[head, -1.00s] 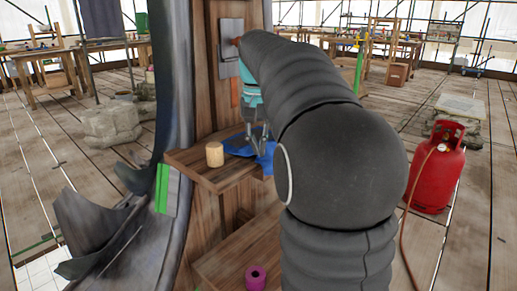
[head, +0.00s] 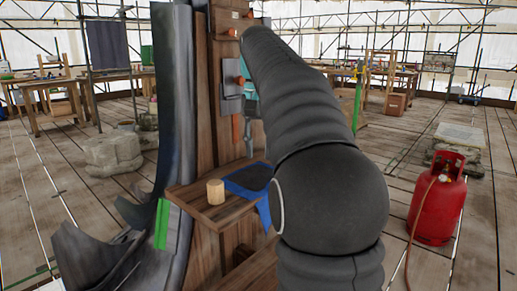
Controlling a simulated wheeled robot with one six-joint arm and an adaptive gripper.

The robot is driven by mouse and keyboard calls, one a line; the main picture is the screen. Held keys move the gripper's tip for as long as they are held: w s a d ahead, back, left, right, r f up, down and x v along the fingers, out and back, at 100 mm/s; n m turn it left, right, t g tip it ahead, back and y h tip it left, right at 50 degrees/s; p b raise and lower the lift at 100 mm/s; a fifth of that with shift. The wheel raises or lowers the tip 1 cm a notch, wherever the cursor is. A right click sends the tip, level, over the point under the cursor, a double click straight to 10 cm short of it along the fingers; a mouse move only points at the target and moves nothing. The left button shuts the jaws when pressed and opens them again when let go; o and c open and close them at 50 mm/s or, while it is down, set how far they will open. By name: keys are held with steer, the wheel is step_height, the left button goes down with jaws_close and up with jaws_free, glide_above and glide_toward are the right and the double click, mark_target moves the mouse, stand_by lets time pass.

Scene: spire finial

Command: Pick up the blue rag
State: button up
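The blue rag (head: 234,186) lies on a small wooden shelf (head: 196,207) fixed to the timber post. One part of it hangs over the shelf's front right edge, and a dark flat patch shows on top of it. My gripper (head: 249,150) is above the back of the rag, with a small visible gap between them. Only a grey finger part and a bit of teal body show; my dark arm hides the rest. I cannot see both fingertips, so its opening is unclear. My arm also covers the area right of the rag.
A pale wooden cylinder (head: 215,192) stands on the shelf left of the rag. Grey tools (head: 232,105) hang on the post behind my gripper. A curved grey metal piece (head: 173,120) rises at left. A red gas bottle (head: 437,200) stands on the floor at right.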

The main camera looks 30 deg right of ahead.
steer(key=o, duration=0.8)
steer(key=shift+a, duration=0.1)
